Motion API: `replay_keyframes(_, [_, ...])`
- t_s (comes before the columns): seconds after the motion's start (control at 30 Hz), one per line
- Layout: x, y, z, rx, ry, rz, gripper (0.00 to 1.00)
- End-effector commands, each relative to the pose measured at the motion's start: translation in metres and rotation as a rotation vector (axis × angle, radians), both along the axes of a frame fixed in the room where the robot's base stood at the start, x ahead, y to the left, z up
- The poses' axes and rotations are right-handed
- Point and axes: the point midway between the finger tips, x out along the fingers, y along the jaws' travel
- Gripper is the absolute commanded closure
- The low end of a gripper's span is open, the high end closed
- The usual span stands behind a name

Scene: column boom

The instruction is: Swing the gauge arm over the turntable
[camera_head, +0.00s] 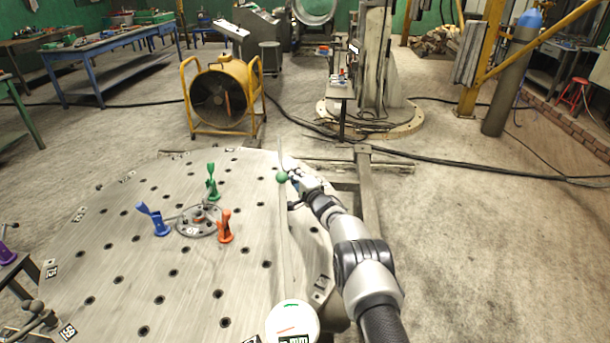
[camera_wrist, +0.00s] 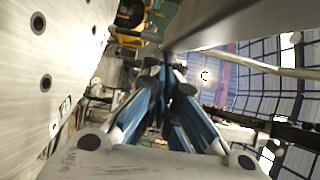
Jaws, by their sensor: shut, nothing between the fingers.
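The turntable (camera_head: 110,265) is a big round steel plate with rows of holes, filling the lower left of the head view. It also shows at the left of the wrist view (camera_wrist: 60,45). The gauge arm (camera_head: 284,235) is a thin pale bar running up the picture along the plate's right side, with a green ball (camera_head: 282,177) on it. A grey bar, seemingly the gauge arm, crosses the top of the wrist view (camera_wrist: 235,28). My gripper (camera_head: 291,177) is shut and empty, just right of the ball; I cannot tell whether they touch.
Blue (camera_head: 155,220), green (camera_head: 212,183) and orange (camera_head: 225,228) upright pieces stand around a hub (camera_head: 199,222) on the plate. A white round dial (camera_head: 291,322) is at the bottom. A yellow fan (camera_head: 222,98) stands behind.

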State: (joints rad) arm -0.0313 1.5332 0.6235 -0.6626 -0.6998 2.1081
Motion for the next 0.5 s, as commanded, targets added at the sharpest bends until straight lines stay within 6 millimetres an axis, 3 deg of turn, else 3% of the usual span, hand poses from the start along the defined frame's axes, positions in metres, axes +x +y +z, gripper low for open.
replay_keyframes(0.2, [-0.001, 0.033, -0.001, 0.000, -0.001, 0.060, 1.00])
replay_keyframes(0.5, [-0.002, 0.058, -0.001, 0.000, -0.001, 0.105, 1.00])
